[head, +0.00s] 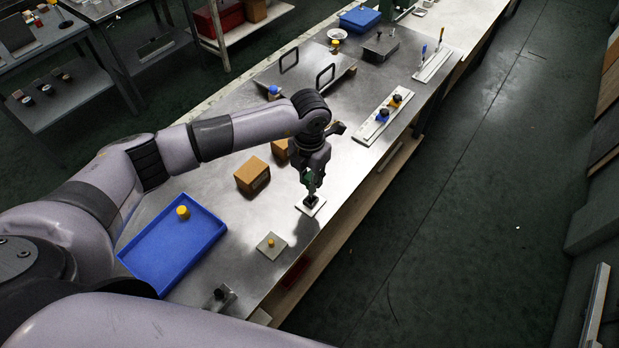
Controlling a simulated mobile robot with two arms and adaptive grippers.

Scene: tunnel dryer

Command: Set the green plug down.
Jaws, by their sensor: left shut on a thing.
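My left gripper (311,190) points down near the front edge of the steel table (225,185). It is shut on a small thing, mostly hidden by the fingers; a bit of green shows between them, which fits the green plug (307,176). Just below the fingertips is a small pale square plate (313,209) with a dark part on it. I cannot tell whether the plug touches this plate. My right gripper is out of view.
A similar plate with a yellow knob (271,243) lies nearer. A blue tray (205,252) holds a yellow piece (183,212). Cardboard boxes (252,175) stand left of the gripper. A pale rack with blue and yellow pieces (370,130) lies farther back. Bare steel lies between.

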